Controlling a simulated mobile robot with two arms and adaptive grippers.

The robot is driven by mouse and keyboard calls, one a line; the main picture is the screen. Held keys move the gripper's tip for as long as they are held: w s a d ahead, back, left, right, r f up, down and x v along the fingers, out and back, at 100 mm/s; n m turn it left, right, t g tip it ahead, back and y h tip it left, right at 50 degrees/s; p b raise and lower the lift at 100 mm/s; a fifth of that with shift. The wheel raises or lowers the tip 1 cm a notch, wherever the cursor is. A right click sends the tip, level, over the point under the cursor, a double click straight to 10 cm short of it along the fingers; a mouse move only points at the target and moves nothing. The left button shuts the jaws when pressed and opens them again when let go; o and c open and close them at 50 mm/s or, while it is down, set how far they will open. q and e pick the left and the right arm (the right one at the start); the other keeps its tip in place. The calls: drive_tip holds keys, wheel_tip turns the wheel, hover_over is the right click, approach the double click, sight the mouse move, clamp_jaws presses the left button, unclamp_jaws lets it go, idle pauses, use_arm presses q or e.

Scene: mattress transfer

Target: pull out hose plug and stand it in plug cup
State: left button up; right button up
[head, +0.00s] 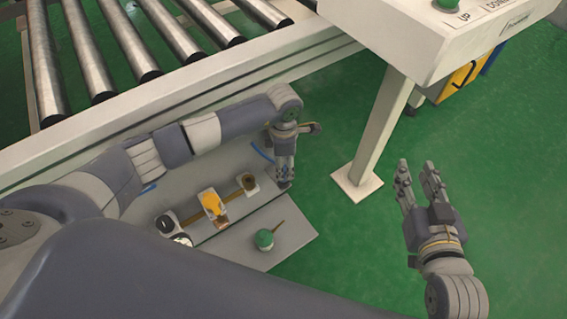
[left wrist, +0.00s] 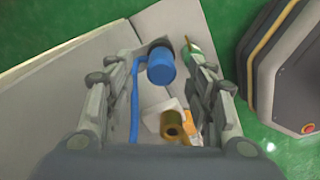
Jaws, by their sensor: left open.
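A blue cylinder (left wrist: 161,66), which looks like the hose plug, shows between my left gripper's fingertips in the left wrist view. A thin blue hose (left wrist: 135,100) runs beside it. My left gripper (head: 284,184) is open and points down at the right edge of the grey bench; the fingers (left wrist: 168,62) are not closed on the cylinder. In the head view the plug is hidden, with a bit of blue hose (head: 262,152) showing. A brown, hollow cup-like piece (head: 248,182) stands left of the gripper; I cannot tell whether it is the plug cup. My right gripper (head: 417,172) is open and empty.
A yellow piece on a white block (head: 212,204) and a green pot with a brown stick (head: 264,240) are on the grey bench (head: 285,225). A roller conveyor (head: 125,45) is behind. A white post (head: 375,135) stands between the grippers. Green floor surrounds my right gripper.

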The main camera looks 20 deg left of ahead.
use_arm(q)
wheel_tip(320, 180, up, 6)
drive_tip(key=p, duration=0.5)
drive_tip(key=shift+s+f, duration=0.1)
drive_tip(key=shift+s, duration=0.05)
drive_tip(key=shift+w+a+r+m, duration=0.1)
drive_tip(key=shift+w+r+m, duration=0.1)
drive_tip(key=shift+r+m, duration=0.6)
drive_tip(key=shift+r, duration=0.05)
